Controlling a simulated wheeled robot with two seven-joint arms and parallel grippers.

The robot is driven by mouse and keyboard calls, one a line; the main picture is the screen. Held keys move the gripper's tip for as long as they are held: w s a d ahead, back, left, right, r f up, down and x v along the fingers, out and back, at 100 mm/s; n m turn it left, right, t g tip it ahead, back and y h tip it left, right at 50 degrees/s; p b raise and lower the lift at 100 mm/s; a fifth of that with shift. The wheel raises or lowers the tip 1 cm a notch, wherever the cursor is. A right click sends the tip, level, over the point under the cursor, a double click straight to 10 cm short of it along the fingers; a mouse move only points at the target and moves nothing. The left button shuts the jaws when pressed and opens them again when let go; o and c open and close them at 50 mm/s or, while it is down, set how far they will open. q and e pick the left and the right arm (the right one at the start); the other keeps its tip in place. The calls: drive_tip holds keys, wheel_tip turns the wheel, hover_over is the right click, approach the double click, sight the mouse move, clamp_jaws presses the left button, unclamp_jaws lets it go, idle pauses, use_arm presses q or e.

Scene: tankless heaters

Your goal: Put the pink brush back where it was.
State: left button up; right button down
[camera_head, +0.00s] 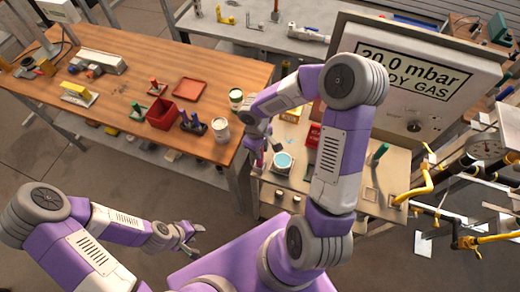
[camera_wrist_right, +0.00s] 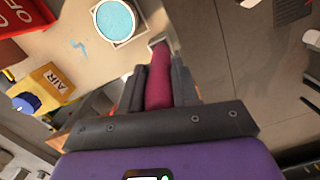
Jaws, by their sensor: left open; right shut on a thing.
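The pink brush (camera_wrist_right: 158,88) is held lengthwise between the fingers of my right gripper (camera_wrist_right: 158,76), which is shut on its handle. The brush's far end is close to a round container of light blue liquid (camera_wrist_right: 115,19) on a square base; they look apart in the wrist view. In the head view my right gripper (camera_head: 257,143) is over the left part of the light worktop, beside the blue container (camera_head: 283,162). A bit of the pink handle (camera_head: 260,157) shows there. My left gripper (camera_head: 190,238) is open and empty, low over the floor.
A wooden table (camera_head: 130,105) at left holds a red bin (camera_head: 163,115), a red tray (camera_head: 189,89) and pale cans (camera_head: 221,130). A large panel (camera_head: 420,80) stands behind the light worktop (camera_head: 395,180). Blue smears (camera_wrist_right: 80,48) mark the worktop near the container.

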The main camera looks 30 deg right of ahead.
drive_tip(key=c, duration=1.2)
unclamp_jaws()
drive_tip(key=shift+f, duration=0.1)
drive_tip(key=shift+c, duration=0.2)
drive_tip(key=o, duration=0.4)
drive_tip(key=shift+w, duration=0.15)
drive_tip(key=r, duration=0.8)
drive_tip(key=w+r, duration=0.1)
drive_tip(key=r, duration=0.3)
drive_tip(key=shift+a+p, duration=0.25)
drive_tip(key=shift+p, duration=0.15)
